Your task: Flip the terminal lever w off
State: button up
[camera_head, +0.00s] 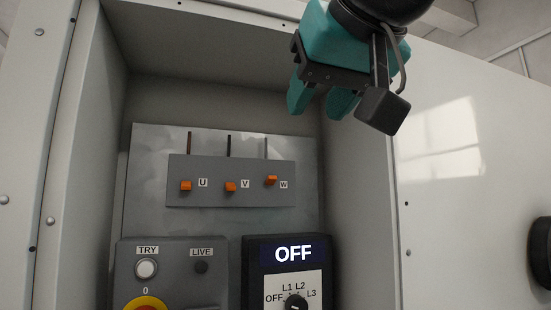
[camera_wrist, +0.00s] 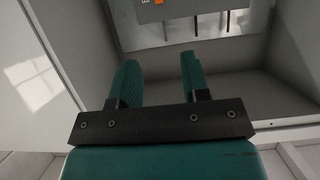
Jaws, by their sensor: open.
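The grey terminal panel (camera_head: 230,198) sits at the back of the recessed cabinet. It carries three small orange levers marked U, V and W. Lever w (camera_head: 271,180) is at the right and sits slightly higher than lever u (camera_head: 185,186) and lever v (camera_head: 230,187). My gripper (camera_head: 322,110) is open and empty, with teal fingers, above and to the right of lever w, apart from it. In the wrist view my gripper (camera_wrist: 158,75) points toward the panel; an orange bit of a lever (camera_wrist: 158,2) shows at the top edge.
A meter (camera_head: 293,253) reading OFF, with a selector knob, is below the panel. A grey box (camera_head: 172,262) with TRY and LIVE buttons is beside it. The cabinet's right side wall (camera_head: 360,190) is close to my gripper. Space before the levers is clear.

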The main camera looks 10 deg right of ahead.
aim_at(273, 177)
jog(key=b+x, duration=0.2)
jog(key=x, duration=1.5)
jog(key=shift+d+f, duration=0.1)
jog(key=shift+f, duration=0.15)
jog(key=shift+c, duration=0.4)
grip_shut()
